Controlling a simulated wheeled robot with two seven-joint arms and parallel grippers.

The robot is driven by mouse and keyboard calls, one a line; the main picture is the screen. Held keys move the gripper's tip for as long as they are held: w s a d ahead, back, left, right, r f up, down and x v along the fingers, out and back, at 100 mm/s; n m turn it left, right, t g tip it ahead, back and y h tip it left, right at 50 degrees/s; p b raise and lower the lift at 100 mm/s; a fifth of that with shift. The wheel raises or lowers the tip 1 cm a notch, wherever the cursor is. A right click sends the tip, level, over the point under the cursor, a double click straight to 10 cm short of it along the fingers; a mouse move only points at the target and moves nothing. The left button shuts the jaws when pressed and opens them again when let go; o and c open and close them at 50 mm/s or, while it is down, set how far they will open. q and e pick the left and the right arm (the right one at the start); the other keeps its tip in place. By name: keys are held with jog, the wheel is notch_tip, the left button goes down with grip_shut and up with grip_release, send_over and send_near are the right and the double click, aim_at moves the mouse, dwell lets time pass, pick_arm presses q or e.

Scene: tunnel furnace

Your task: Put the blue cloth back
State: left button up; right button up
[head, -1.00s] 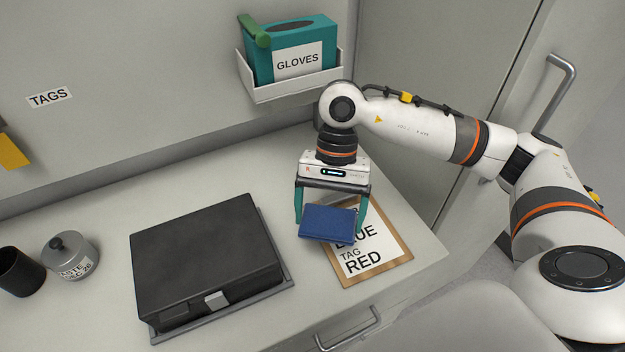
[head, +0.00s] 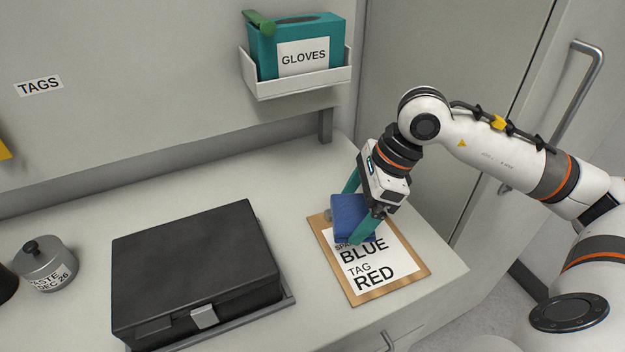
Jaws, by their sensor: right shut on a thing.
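The blue cloth (head: 348,215) is a folded dark-blue pad in the head view, over the upper left part of a clipboard (head: 413,272). My right gripper (head: 354,213) has teal fingers, one on each side of the cloth, and is shut on it. The gripper is tilted, coming in from the upper right. I cannot tell whether the cloth touches the clipboard or is held just above it. The sheet on the clipboard reads BLUE, TAG, RED, and the cloth hides part of its top. My left gripper is not in view.
A closed black case (head: 195,265) lies left of the clipboard. A grey lidded tin (head: 45,265) stands at the far left. A glove box (head: 295,45) sits in a white wall holder (head: 300,83). The counter behind the case is clear. A cabinet door with a handle is at right.

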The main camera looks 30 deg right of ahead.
jog(key=p, duration=0.4)
send_over(307, 189)
jog(key=d, duration=0.1)
jog(key=shift+s+d+f, duration=0.1)
jog(key=shift+s+f, duration=0.1)
jog(key=shift+f, duration=0.45)
jog(key=shift+s+f, duration=0.2)
jog(key=shift+f, duration=0.9)
notch_tip(307, 189, down, 3)
jog(key=shift+p, duration=0.7)
jog(key=shift+w+f, duration=0.2)
jog(key=shift+f, duration=0.05)
jog(key=shift+f, duration=0.1)
